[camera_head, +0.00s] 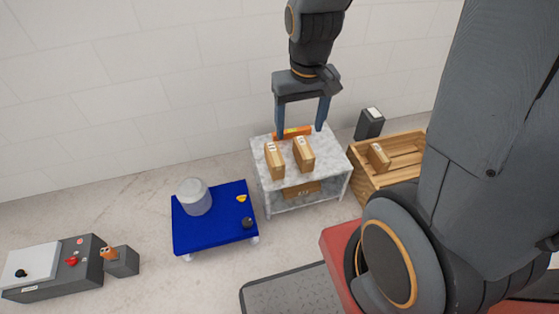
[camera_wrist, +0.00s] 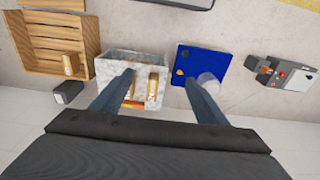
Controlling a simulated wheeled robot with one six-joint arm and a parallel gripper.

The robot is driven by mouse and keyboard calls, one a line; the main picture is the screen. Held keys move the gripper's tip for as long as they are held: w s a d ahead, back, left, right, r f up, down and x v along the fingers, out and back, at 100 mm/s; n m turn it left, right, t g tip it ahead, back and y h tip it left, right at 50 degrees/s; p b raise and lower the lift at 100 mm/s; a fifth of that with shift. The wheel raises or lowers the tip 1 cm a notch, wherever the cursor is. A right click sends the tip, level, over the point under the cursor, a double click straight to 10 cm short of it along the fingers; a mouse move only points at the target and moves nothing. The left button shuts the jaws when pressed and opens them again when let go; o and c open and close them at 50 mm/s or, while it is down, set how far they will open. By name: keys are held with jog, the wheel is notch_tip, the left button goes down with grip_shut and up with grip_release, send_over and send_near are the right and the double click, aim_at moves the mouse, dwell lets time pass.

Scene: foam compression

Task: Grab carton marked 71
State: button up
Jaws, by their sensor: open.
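Two small brown cartons stand upright on the pale stone-topped table (camera_head: 335,155): a left carton (camera_head: 275,162) and a right carton (camera_head: 304,155). Each has a small white label on top, too small to read, so I cannot tell which is marked 71. Another carton (camera_head: 379,157) stands in the slatted wooden crate (camera_head: 405,146); it also shows in the wrist view (camera_wrist: 70,63). A brown box (camera_head: 301,188) lies on the table's lower shelf. My gripper (camera_head: 300,131) is open and empty, pointing down over the table's back part; its fingers flank the table in the wrist view (camera_wrist: 160,78).
An orange bar (camera_head: 292,132) lies at the table's back edge. A blue cart (camera_head: 215,236) with a grey cylinder (camera_head: 194,196) stands left. A dark bin (camera_head: 369,123) stands behind the crate. A control box (camera_head: 55,267) sits far left. A wall is behind.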

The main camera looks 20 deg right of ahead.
aim_at(274, 154)
jog(key=w+f+t+b, duration=0.1)
jog(key=w+f+b, duration=0.3)
jog(key=w+f, duration=0.4)
jog(key=w+f+t+b, duration=0.1)
jog(key=w+f+b, duration=0.4)
jog(key=f, duration=1.2)
jog(key=w+f+t+b, duration=0.1)
jog(key=w+f+b, duration=0.4)
jog(key=w+f, duration=0.7)
jog(key=shift+w+d+f+t, duration=0.1)
jog(key=shift+w+f+t, duration=0.2)
jog(key=shift+f, duration=0.3)
jog(key=shift+b+x, duration=1)
jog(key=shift+x, duration=3.1)
jog(key=shift+w+d+r, duration=0.1)
jog(key=shift+d, duration=0.05)
jog(key=shift+f, duration=0.25)
jog(key=c, duration=1.5)
jog(key=shift+c, duration=0.2)
